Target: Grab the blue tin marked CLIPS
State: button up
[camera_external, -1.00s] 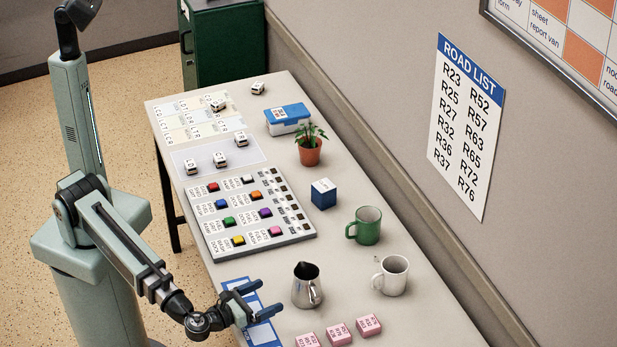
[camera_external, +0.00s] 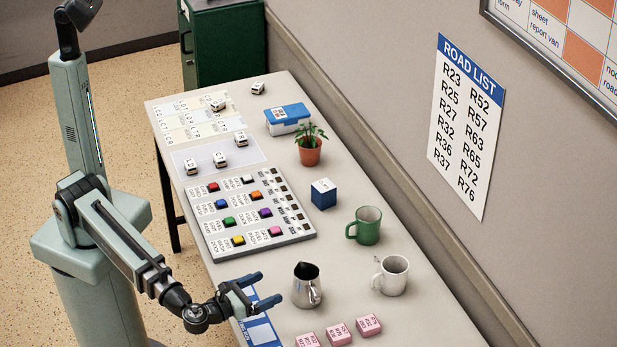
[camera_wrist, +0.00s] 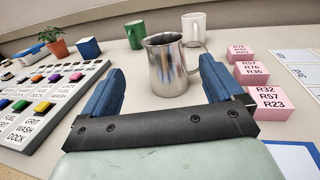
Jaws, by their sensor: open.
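A small dark blue tin (camera_external: 323,195) with a white top stands on the table behind the button panel's right end. The marking on its top is too small to read. It also shows in the wrist view (camera_wrist: 88,48) at the upper left, past the panel. My gripper (camera_external: 264,289) is open and empty over the near part of the table, well short of the tin. In the wrist view its two blue fingers frame a steel jug, which stands beyond them.
The steel jug (camera_external: 307,286) is just ahead of my fingers. A green mug (camera_external: 366,226), a white mug (camera_external: 392,276) and a potted plant (camera_external: 310,152) stand nearby. The button panel (camera_external: 250,213) lies left of the tin. Pink blocks (camera_external: 339,334) lie at the near end.

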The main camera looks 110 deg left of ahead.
notch_tip(320, 180, up, 15)
jog(key=w+a+r+m+t+h, duration=0.3)
jog(key=w+r+m+h, duration=0.15)
jog(key=w+m, duration=0.2)
jog(key=w+a+r+m+t+h, duration=0.3)
jog(key=w+a+m+t+h, duration=0.15)
jog(key=w, duration=0.35)
jog(key=w+a+r+m+t+h, duration=0.25)
jog(key=w+m+h, duration=0.25)
jog(key=w+m, duration=0.25)
jog(key=w+a+f+m+g+h, duration=0.2)
jog(key=a+f+m+g, duration=0.15)
jog(key=a, duration=0.55)
jog(key=n+g+y, duration=0.1)
jog(key=n+g, duration=0.3)
jog(key=g, duration=1.2)
send_over(324, 185)
notch_tip(324, 185, down, 7)
notch_tip(324, 185, down, 13)
jog(key=shift+w+d+f, duration=0.1)
jog(key=shift+d, duration=0.05)
jog(key=shift+a+f, duration=0.2)
jog(key=shift+f, duration=2.45)
